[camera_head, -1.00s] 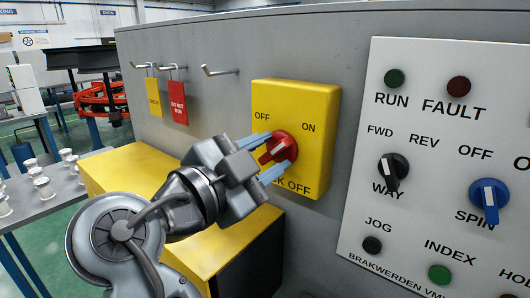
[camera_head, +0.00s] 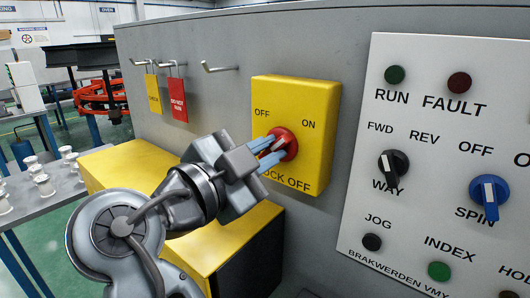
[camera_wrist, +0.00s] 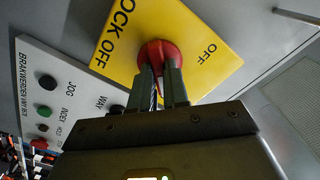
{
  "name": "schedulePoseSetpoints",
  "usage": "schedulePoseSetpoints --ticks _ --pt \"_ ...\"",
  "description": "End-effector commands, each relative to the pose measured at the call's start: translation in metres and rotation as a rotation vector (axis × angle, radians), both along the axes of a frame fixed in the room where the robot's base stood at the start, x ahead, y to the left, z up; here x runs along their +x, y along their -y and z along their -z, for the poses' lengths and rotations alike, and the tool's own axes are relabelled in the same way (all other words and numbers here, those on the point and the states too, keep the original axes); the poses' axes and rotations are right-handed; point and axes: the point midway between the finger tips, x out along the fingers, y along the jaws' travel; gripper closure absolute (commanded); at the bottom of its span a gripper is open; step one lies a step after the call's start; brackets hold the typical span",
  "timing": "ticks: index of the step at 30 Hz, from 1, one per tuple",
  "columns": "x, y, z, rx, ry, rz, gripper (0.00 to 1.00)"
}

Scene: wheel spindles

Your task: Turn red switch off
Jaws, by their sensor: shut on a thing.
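The red switch (camera_head: 284,143) is a round knob on a yellow box (camera_head: 318,150) fixed to the grey machine wall. The box has the words OFF at its upper left, ON at its right and LOCK OFF below. My gripper (camera_head: 270,147) is at the knob, its two blue-grey fingers shut on the switch's handle. In the wrist view the red switch (camera_wrist: 158,53) shows with my gripper's fingers (camera_wrist: 162,82) on either side of its handle. The fingers hide much of the handle, so its exact pointing direction is hard to read.
A white control panel (camera_head: 423,110) with knobs and buttons stands to the right. Hooks with a yellow tag (camera_head: 153,94) and a red tag (camera_head: 179,100) hang at the upper left. A yellow-topped cabinet (camera_head: 115,165) is below. A table with white parts (camera_head: 42,184) is at the far left.

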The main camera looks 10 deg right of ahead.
Motion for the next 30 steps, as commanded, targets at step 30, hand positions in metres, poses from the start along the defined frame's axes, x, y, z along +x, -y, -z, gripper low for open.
schedulePoseSetpoints --ticks 30 --pt "0.0006 -0.0002 -0.0016 -0.577 -0.577 0.002 1.0"
